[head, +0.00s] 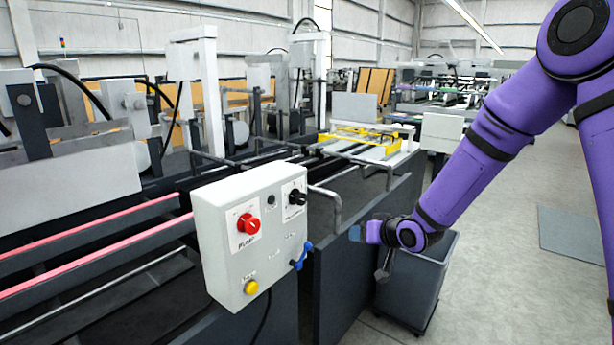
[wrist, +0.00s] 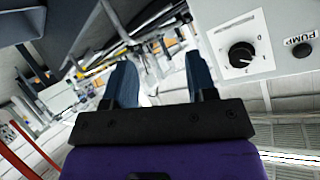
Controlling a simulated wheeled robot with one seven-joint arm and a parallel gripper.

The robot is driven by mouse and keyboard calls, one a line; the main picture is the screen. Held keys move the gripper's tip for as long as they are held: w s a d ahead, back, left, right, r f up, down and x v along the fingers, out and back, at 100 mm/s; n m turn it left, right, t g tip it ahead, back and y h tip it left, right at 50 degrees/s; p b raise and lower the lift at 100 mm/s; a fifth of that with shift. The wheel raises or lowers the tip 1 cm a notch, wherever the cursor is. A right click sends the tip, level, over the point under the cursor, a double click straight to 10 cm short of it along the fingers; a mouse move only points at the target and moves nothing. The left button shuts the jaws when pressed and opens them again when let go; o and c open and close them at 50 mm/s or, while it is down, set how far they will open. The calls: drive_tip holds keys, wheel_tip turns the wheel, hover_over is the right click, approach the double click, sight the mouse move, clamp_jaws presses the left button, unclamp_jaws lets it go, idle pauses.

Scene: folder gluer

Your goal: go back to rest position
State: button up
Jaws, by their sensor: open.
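My purple arm reaches in from the right in the head view. My gripper (head: 357,233) is to the right of the control box (head: 243,262), apart from it, above and in front of a dark grey bin. In the wrist view my gripper (wrist: 160,82) is open, its two blue fingers spread with nothing between them. The box's black rotary knob (wrist: 241,55) shows to the right of the fingers, not touched. The box face also carries a red knob (head: 248,223), a yellow button (head: 251,287) and a blue-handled switch (head: 302,256).
The dark grey bin (head: 412,285) stands on the floor beside the machine's dark side panel (head: 345,270). A bent grey rail (head: 328,203) juts out near the box. The concrete floor (head: 500,270) at the right is clear apart from a grey mat (head: 572,232).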

drive_tip(key=s+d+r+g+h, duration=0.1)
drive_tip(key=s+d+r+h, duration=0.2)
drive_tip(key=s+d+r, duration=0.4)
drive_tip(key=s+d+r+g+h, duration=0.1)
drive_tip(key=s+d+r+h, duration=0.25)
drive_tip(key=s+r, duration=0.5)
drive_tip(key=s+d+r+m+g, duration=0.1)
drive_tip(key=s+d+r, duration=0.1)
drive_tip(key=s, duration=0.9)
drive_tip(key=s+d+r+m+g, duration=0.1)
drive_tip(key=s+r, duration=0.4)
drive_tip(key=s, duration=0.6)
drive_tip(key=shift+s+d+g, duration=0.4)
drive_tip(key=shift+d, duration=0.45)
drive_tip(key=shift+o, duration=0.2)
